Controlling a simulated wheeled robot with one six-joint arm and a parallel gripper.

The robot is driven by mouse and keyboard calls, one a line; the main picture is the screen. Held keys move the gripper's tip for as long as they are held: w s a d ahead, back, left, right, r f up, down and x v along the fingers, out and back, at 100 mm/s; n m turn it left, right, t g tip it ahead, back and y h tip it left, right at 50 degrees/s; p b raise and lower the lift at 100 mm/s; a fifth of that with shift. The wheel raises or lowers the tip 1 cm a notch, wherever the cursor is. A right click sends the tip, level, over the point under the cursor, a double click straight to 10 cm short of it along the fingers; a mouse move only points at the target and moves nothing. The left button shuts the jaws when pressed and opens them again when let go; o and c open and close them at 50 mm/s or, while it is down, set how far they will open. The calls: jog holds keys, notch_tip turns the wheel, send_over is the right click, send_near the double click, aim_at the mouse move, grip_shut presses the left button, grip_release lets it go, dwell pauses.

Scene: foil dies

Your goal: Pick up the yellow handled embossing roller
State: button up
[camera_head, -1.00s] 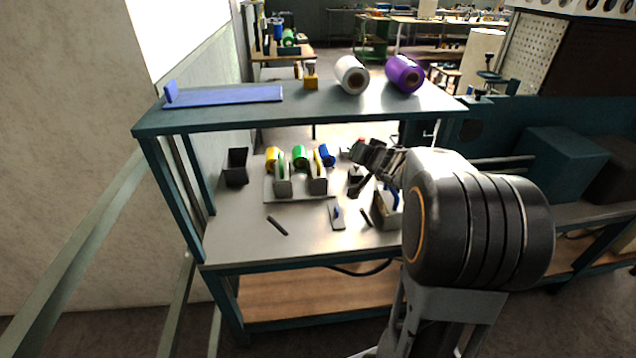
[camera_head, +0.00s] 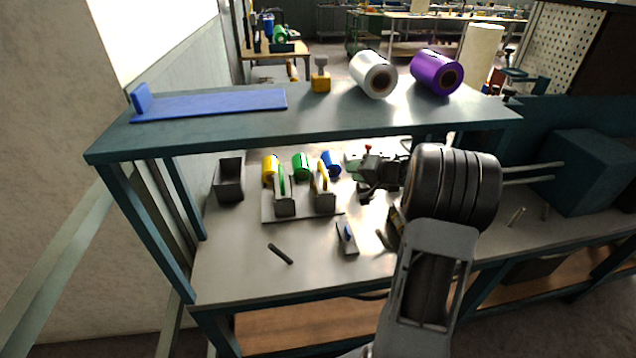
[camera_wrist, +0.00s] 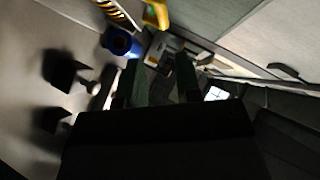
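A yellow curved handle (camera_head: 321,178) stands upright in the right slot of a grey rack (camera_head: 300,214) on the bench in the head view. A green curved handle (camera_head: 281,182) stands in the left slot. The roller ends are hidden in the rack. In the wrist view, a yellow curved piece (camera_wrist: 156,14) shows at the top edge; I cannot tell for sure that it is the same handle. My gripper (camera_wrist: 161,66) has its two dark fingers apart with nothing clearly held between them. In the head view it is right of the rack, partly hidden by my arm.
Yellow (camera_head: 270,168), green (camera_head: 301,166) and blue (camera_head: 331,162) foil rolls stand behind the rack. A dark bin (camera_head: 229,180) is at left. The overhead shelf (camera_head: 220,128) carries white and purple rolls. The front left bench top is mostly clear, with a dark bar (camera_head: 280,254).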

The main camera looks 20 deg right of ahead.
aim_at(323, 167)
jog(key=b+x, duration=0.3)
jog(key=x, duration=1)
jog(key=shift+w, duration=0.25)
jog(key=shift+c, duration=0.2)
grip_shut()
dwell(0.8)
jog(key=shift+r, duration=0.2)
